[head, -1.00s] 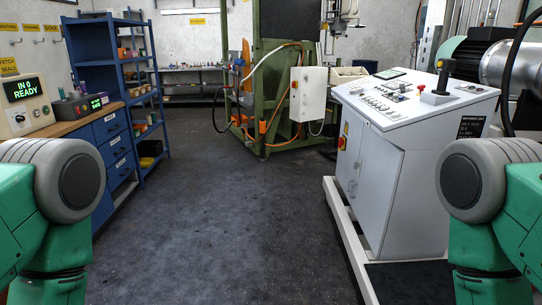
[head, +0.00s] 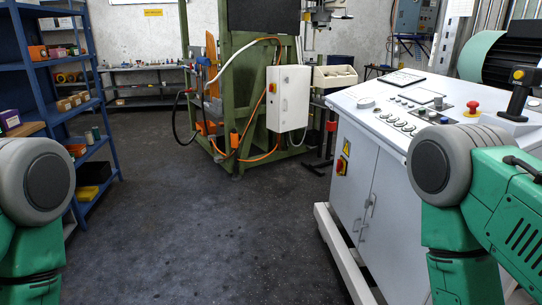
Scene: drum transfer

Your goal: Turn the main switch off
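A red and yellow rotary switch (head: 341,165) sits on the left side of the white control cabinet (head: 372,190), below a yellow warning triangle (head: 347,149). Its handle position is too small to tell. I cannot tell from labels which one is the main switch. Only the upper parts of my arms show at the lower left and lower right. Neither gripper is in view.
A blue shelf (head: 62,95) stands at the left. The green machine frame (head: 239,125) stands ahead. The cabinet's white base rail (head: 342,255) runs along the floor at the right. The dark floor (head: 200,220) between is clear. A red button (head: 472,108) and joystick (head: 520,85) top the console.

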